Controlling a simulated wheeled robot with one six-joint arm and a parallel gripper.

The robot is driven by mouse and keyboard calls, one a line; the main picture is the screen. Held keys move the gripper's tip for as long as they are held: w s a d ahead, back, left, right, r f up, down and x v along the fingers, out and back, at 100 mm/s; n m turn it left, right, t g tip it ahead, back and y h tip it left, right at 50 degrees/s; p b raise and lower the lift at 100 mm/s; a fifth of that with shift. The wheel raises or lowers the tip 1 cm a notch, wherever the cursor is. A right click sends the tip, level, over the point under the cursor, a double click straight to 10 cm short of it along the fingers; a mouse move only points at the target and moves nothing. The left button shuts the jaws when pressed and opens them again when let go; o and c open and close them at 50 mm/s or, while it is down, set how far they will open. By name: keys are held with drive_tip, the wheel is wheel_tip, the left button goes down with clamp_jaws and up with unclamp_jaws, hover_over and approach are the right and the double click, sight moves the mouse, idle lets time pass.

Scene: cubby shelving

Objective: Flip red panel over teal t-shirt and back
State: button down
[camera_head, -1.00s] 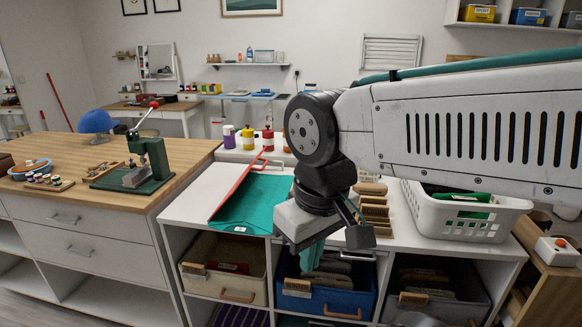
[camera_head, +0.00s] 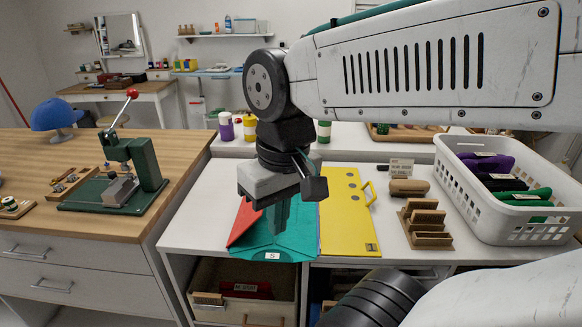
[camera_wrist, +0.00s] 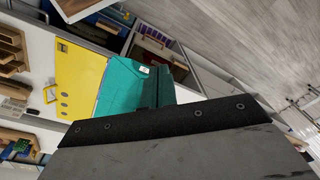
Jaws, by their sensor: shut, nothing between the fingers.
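The teal t-shirt (camera_head: 262,248) lies on the white counter, its near edge with a white size label at the counter's front. It also shows in the wrist view (camera_wrist: 122,88). The red panel (camera_head: 241,224) shows as a strip along the shirt's left side; my gripper and wrist hide part of that area. The yellow panel (camera_head: 338,235) lies flat right of the shirt and also shows in the wrist view (camera_wrist: 75,75). My gripper (camera_head: 273,230) is shut and empty, pointing down in front of the shirt in the head view. Whether it touches the shirt cannot be told.
A white basket (camera_head: 475,205) of rolled clothes stands at the right. A wooden rack (camera_head: 425,225) and a brush (camera_head: 409,187) are right of the yellow panel. A green press (camera_head: 135,180) stands on the wooden counter at left. Cubbies with bins (camera_head: 245,305) lie below.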

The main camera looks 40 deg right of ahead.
drive_tip(key=w+d+f+m+t+y, duration=0.1)
drive_tip(key=w+d+f+m+y, duration=0.3)
drive_tip(key=w+d+m+y, duration=0.8)
drive_tip(key=w+d+f+m+t+h, duration=0.1)
drive_tip(key=d+f+m+t, duration=0.2)
drive_tip(key=d+m, duration=0.35)
drive_tip(key=d+f+m+t+h, duration=0.1)
drive_tip(key=d+f+m+t, duration=0.2)
drive_tip(key=d, duration=0.7)
drive_tip(key=w+d+f+m+t, duration=0.1)
drive_tip(key=d+f+m+t, duration=0.3)
drive_tip(key=d, duration=0.5)
drive_tip(key=shift+m+g, duration=0.4)
drive_tip(key=shift+m, duration=0.15)
drive_tip(key=x, duration=0.9)
drive_tip(key=shift+s, duration=0.1)
drive_tip(key=shift+w+a+r, duration=0.35)
drive_tip(key=shift+w+a, duration=0.2)
drive_tip(key=shift+w, duration=0.05)
drive_tip(key=shift+w+a+r, duration=0.35)
drive_tip(key=shift+w+a, duration=0.2)
drive_tip(key=shift+w, duration=0.05)
drive_tip(key=shift+w+a+r, duration=0.25)
drive_tip(key=shift+w, duration=0.05)
